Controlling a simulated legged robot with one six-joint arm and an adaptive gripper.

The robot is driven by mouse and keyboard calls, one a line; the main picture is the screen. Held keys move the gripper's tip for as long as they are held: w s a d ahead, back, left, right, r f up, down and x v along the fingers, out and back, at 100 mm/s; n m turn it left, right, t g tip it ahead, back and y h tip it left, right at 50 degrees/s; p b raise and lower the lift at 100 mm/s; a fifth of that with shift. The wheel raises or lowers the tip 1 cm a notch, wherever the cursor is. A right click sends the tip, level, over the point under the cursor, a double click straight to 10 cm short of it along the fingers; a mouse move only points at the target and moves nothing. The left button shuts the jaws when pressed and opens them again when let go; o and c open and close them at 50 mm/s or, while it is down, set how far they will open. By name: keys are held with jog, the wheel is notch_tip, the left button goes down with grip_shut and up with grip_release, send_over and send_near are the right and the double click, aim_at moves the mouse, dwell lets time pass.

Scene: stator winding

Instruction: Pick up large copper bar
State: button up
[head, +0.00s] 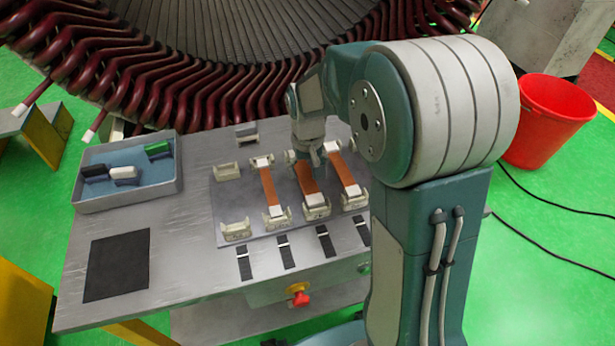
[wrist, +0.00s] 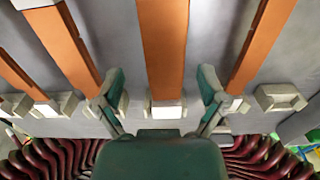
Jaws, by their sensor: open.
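Copper bars with white ends lie across pairs of cream holders. In the head view I see a left bar (head: 271,192), a middle bar (head: 307,180) and a right bar (head: 344,173). I cannot tell which one is the large bar. My gripper (head: 315,163) is over the far part of the middle bar. In the wrist view my gripper (wrist: 162,98) is open, its green fingers on either side of the central bar (wrist: 163,50) and apart from it. Neighbouring bars show to the left (wrist: 65,45) and right (wrist: 262,45). The exact height above the bar is unclear.
An empty holder pair (head: 226,171) stands left of the bars. A blue-lined tray (head: 128,196) holds black, white and green pieces. A black mat (head: 117,266) lies on the metal table (head: 185,280). The stator's dark red coils (head: 200,100) rise close behind. A red bucket (head: 547,120) stands right.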

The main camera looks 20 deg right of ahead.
jog(key=shift+a+f, duration=0.45)
jog(key=shift+f, duration=0.3)
jog(key=shift+d, duration=0.3)
grip_shut()
